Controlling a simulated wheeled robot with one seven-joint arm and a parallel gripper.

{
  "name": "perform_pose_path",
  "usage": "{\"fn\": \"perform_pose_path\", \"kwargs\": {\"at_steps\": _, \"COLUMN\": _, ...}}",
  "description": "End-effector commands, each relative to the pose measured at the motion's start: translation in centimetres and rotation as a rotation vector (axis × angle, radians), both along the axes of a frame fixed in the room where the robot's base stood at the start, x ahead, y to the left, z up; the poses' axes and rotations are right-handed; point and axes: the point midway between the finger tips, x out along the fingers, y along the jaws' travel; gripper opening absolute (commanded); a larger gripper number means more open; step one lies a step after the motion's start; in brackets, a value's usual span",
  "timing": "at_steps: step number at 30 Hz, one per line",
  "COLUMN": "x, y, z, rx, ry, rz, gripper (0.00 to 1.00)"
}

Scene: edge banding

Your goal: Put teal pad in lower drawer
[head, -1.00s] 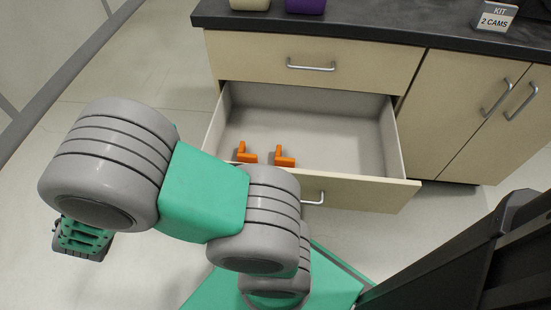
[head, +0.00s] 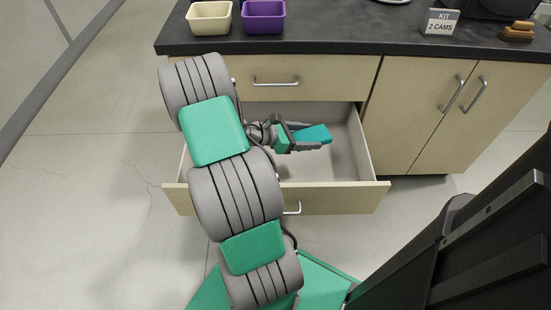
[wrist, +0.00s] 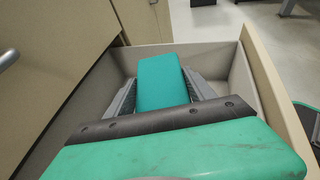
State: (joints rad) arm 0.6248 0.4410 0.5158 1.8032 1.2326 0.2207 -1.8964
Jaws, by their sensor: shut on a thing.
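The teal pad (head: 313,134) is a flat block held between the fingers of my gripper (head: 306,138). In the wrist view the teal pad (wrist: 162,82) lies between both fingers of my gripper (wrist: 168,88), with the pale drawer inside around it. The lower drawer (head: 345,150) is pulled open, and my gripper with the pad is over its inside. I cannot tell how high the pad is above the drawer floor. My arm hides the left part of the drawer, and the orange pieces seen there earlier are hidden.
The upper drawer (head: 335,80) above is shut. On the dark counter (head: 340,28) stand a cream bin (head: 209,18), a purple bin (head: 264,17) and a sign (head: 441,21). The cabinet doors (head: 430,120) at right are shut. The right part of the open drawer is clear.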

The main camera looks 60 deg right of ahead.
Motion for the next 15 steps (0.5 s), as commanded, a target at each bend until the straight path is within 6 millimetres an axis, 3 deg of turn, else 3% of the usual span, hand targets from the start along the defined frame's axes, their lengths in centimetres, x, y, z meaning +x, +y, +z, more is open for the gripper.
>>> {"fn": "perform_pose_path", "kwargs": {"at_steps": 3, "x": -3.2, "y": -1.1, "z": -0.2, "rx": 0.000, "ry": 0.001, "rz": -0.098, "gripper": 0.25}}
{"fn": "perform_pose_path", "kwargs": {"at_steps": 7, "x": -5.8, "y": -2.2, "z": -0.4, "rx": -0.002, "ry": -0.001, "rz": -0.207, "gripper": 0.25}}
{"fn": "perform_pose_path", "kwargs": {"at_steps": 11, "x": -5.7, "y": -2.9, "z": -0.3, "rx": -0.002, "ry": -0.003, "rz": -0.287, "gripper": 0.25}}
{"fn": "perform_pose_path", "kwargs": {"at_steps": 15, "x": -5.8, "y": -2.5, "z": -3.4, "rx": 0.002, "ry": 0.000, "rz": -0.320, "gripper": 0.25}}
